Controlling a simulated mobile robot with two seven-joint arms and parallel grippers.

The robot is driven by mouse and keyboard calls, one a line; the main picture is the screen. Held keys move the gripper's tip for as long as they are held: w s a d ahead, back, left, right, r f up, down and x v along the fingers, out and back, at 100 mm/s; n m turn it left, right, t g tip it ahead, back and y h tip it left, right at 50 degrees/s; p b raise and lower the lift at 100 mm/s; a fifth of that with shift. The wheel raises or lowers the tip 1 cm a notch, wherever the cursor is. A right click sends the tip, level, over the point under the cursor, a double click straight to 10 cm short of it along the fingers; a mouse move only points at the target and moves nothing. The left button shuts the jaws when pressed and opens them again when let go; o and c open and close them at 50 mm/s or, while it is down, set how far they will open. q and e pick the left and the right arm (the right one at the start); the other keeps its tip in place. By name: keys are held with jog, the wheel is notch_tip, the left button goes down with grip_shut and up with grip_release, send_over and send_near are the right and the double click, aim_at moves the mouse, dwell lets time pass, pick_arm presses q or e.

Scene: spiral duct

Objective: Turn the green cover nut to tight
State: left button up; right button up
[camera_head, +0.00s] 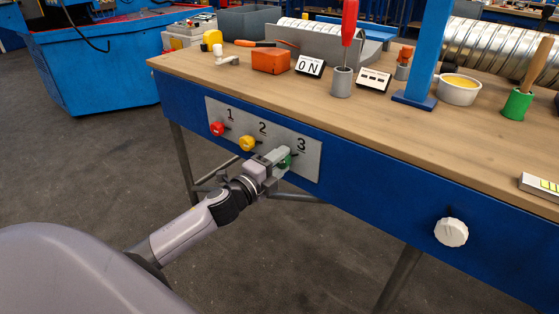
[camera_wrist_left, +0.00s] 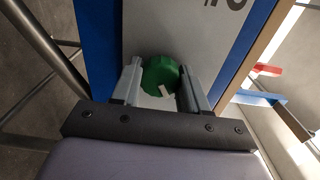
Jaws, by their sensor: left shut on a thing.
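The green cover nut (camera_head: 285,160) sits under the number 3 on a grey panel (camera_head: 312,162) on the blue front of the workbench. My left gripper (camera_head: 277,157) reaches it from the left and covers part of it. In the left wrist view the green nut (camera_wrist_left: 161,76) lies between the two grey fingers of my left gripper (camera_wrist_left: 160,86), which is shut on it. A small pale mark shows on the nut's face. My right gripper is in neither view.
A red knob (camera_head: 217,129) and a yellow knob (camera_head: 247,143) sit under 1 and 2 on the same panel. A white knob (camera_head: 451,232) is farther right on the bench front. The wooden bench top (camera_head: 400,125) above carries an orange box (camera_head: 271,60), signs and tools.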

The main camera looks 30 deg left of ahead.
pick_arm(q)
jog(key=shift+m, duration=1.6)
jog(key=o, duration=1.1)
jog(key=shift+c, duration=0.2)
jog(key=s, duration=0.7)
jog(key=shift+a, duration=0.3)
jog(key=shift+s+f, duration=0.1)
jog(key=shift+s, duration=0.05)
